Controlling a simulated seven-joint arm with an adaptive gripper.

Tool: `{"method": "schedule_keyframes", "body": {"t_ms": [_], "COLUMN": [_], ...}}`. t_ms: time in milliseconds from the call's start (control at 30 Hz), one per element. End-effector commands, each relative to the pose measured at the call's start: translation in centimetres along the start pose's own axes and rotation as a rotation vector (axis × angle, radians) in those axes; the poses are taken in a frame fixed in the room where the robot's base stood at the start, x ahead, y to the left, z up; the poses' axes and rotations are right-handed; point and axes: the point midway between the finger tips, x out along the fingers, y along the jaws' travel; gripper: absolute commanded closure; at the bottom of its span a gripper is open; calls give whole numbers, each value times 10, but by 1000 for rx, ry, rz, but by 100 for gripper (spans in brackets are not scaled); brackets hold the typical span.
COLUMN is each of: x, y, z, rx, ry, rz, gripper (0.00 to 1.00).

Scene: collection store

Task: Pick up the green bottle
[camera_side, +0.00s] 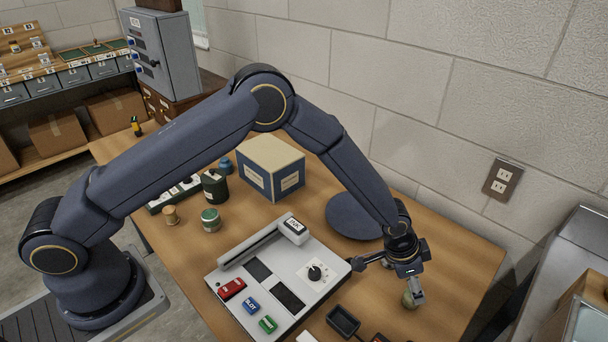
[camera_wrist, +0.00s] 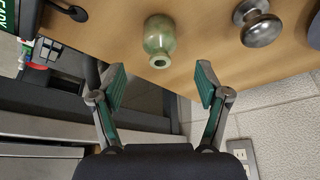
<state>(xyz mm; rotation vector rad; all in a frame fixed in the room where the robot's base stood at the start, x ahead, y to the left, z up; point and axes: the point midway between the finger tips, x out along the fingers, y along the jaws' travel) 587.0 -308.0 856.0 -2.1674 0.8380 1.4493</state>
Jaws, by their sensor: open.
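The green bottle (camera_wrist: 160,36) is small, pale green and round-bodied with a short neck. In the wrist view it is on the wooden table, beyond and between my two fingertips, its mouth towards me. In the side view the bottle (camera_side: 407,299) shows near the table's right part, partly hidden by a finger. My gripper (camera_wrist: 161,83) is open and empty, with a finger to each side of the bottle's line and a visible gap short of it. In the side view my gripper (camera_side: 389,279) is low over the table.
A dark metal knob-shaped object (camera_wrist: 258,24) stands to the bottle's right in the wrist view. A grey control panel (camera_side: 287,262) and a small black tray (camera_side: 343,321) lie left of my gripper in the side view. The wall with an outlet (camera_side: 502,180) is behind.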

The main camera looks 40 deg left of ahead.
Motion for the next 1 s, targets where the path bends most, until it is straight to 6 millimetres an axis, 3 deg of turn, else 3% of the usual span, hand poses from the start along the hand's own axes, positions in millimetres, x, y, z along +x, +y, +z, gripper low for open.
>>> {"method": "schedule_keyframes", "body": {"t_ms": [267,500,800,1000], "x": [25,62,68,68], "y": [0,0,0,0], "z": [0,-1,-1,-2], "rx": [1,-1,0,0], "ry": [0,-1,0,0], "rz": [0,0,-1,-1], "gripper": [25,25,25,45]}}
